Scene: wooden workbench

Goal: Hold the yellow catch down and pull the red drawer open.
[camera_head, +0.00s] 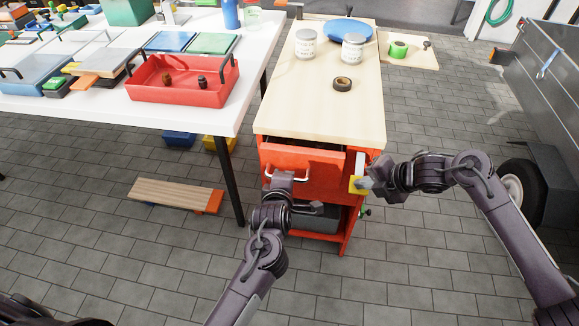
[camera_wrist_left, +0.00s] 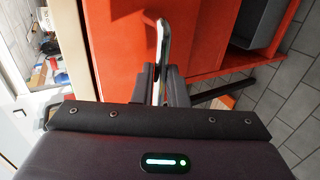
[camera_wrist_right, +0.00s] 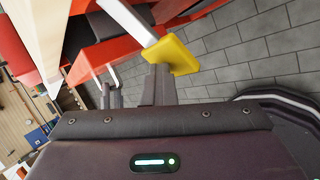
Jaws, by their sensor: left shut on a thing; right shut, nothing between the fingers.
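The red drawer (camera_head: 325,175) is in the upper part of the red cabinet under the wooden top. It stands partly out, with a dark gap showing above its front. My left gripper (camera_head: 283,181) is shut on the drawer's metal handle (camera_head: 300,177); the handle also shows between the fingers in the left wrist view (camera_wrist_left: 161,45). The yellow catch (camera_head: 356,185) is at the cabinet's right front edge, on a white bar (camera_wrist_right: 128,20). My right gripper (camera_head: 368,183) is shut and empty. Its fingertips are at the yellow catch in the right wrist view (camera_wrist_right: 180,55), seemingly touching it.
On the wooden top (camera_head: 305,110) are two jars, a dark tape roll (camera_head: 342,84) and a blue object (camera_head: 347,31). A white table (camera_head: 180,117) with a red tray (camera_head: 182,94) stands left. A dark box (camera_head: 316,218) sits below the drawer. The floor in front is mostly clear.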

